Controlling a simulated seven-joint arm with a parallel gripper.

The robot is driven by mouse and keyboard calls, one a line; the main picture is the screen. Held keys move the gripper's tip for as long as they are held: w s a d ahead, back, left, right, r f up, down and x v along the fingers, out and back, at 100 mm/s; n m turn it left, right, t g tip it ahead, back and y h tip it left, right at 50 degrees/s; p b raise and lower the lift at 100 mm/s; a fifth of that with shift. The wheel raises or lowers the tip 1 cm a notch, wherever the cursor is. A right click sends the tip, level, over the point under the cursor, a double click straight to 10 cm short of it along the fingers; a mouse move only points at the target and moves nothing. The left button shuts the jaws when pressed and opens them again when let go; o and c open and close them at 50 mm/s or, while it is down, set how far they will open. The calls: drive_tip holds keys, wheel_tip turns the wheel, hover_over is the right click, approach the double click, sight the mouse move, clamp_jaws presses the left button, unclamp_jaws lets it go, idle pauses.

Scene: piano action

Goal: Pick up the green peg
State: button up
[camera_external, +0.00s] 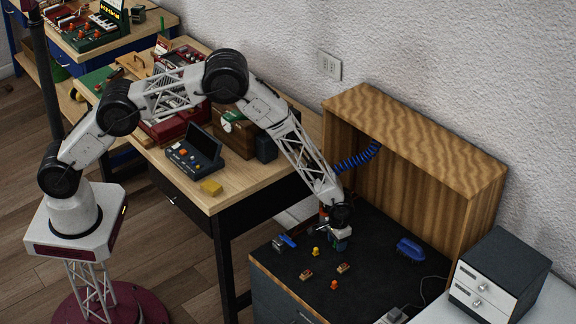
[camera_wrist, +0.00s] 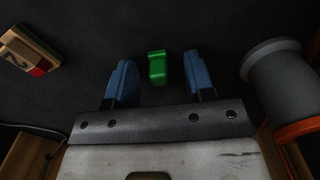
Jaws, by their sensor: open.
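The green peg (camera_wrist: 157,67) is a small bright green block on the dark table top. In the wrist view it lies between the two blue fingers of my gripper (camera_wrist: 159,75), with a gap on each side. The fingers are apart and hold nothing. I cannot tell from this view how high they are above the table. In the external view my gripper (camera_external: 338,238) is low over the dark table, at the end of the arm. I cannot clearly make out the peg there.
In the wrist view a grey cylinder (camera_wrist: 283,82) with an orange base stands close to the right finger. A wooden block with a red part (camera_wrist: 28,50) lies at the left. Small yellow (camera_external: 316,251) and orange (camera_external: 334,285) pieces and a blue brush (camera_external: 411,250) lie on the dark table.

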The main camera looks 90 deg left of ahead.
clamp_jaws()
drive_tip(key=shift+r, duration=0.2)
drive_tip(key=shift+r, duration=4.8)
